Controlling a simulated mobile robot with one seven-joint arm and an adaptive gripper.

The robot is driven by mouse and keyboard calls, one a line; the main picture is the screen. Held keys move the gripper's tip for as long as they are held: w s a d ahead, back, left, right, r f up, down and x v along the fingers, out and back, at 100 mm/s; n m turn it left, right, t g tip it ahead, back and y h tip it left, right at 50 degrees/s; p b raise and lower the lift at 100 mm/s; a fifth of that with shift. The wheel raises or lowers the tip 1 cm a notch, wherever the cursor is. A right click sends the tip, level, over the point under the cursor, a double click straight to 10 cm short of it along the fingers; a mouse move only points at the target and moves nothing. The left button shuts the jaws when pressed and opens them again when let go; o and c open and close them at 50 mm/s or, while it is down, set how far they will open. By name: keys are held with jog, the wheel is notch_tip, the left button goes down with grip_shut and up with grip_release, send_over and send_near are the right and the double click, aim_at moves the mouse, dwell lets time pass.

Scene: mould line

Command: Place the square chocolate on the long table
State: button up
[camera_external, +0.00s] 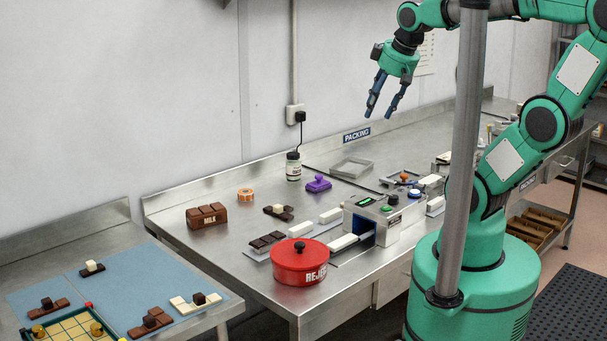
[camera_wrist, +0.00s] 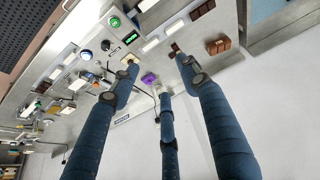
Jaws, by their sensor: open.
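The long table (camera_external: 240,262) is a steel bench running from the front to the back right, with a PACKING label. I cannot tell which piece is the square chocolate. A small dark chocolate with a pale block on top (camera_external: 278,211) lies on the long table. Several chocolates with small cubes on top, one a white bar with a dark cube (camera_external: 198,300), lie on the blue mat (camera_external: 112,290) of the left table. My gripper (camera_external: 379,116) is open and empty, high above the long table. In the wrist view its fingers (camera_wrist: 157,75) are spread with nothing between them.
On the long table stand a red REJECT pot (camera_external: 300,264), a brown MILK block (camera_external: 207,216), an orange roll (camera_external: 245,195), a purple item (camera_external: 318,183), a jar (camera_external: 293,167) and a machine with buttons (camera_external: 388,220). A green-edged grid tray (camera_external: 72,328) is at front left.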

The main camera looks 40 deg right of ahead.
jog(key=s, duration=0.2)
jog(key=s+a+m, duration=0.1)
jog(key=shift+s+a+m+t, duration=0.15)
jog(key=shift+s+m+t, duration=0.15)
jog(key=shift+s, duration=0.05)
notch_tip(320, 180, down, 6)
jog(key=b, duration=0.6)
